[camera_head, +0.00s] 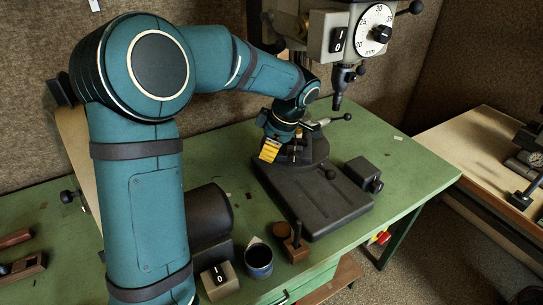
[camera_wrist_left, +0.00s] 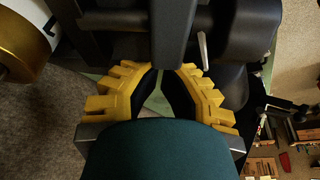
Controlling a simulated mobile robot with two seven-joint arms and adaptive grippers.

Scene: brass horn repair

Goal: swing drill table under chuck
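The drill chuck (camera_head: 338,98) hangs from the drill head at the upper right of the head view. Below it and to its left is a dark round part (camera_head: 315,151), seemingly the drill table, partly hidden by my left arm. A lever with a ball end (camera_head: 336,120) shows near it. My left gripper (camera_head: 270,152), with yellow fingers, points down at the left side of that round part. In the left wrist view, its fingers (camera_wrist_left: 161,84) come close together at the tips beside a dark bar (camera_wrist_left: 172,35); whether they touch or hold it is unclear. My right gripper is out of view.
The dark base plate (camera_head: 318,198) lies on the green bench (camera_head: 410,165), with a dark block (camera_head: 363,173) at its right. A blue cup (camera_head: 259,262), a wooden-based tool (camera_head: 295,245) and a switch box (camera_head: 219,281) stand near the front edge. The bench's right end is mostly clear.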

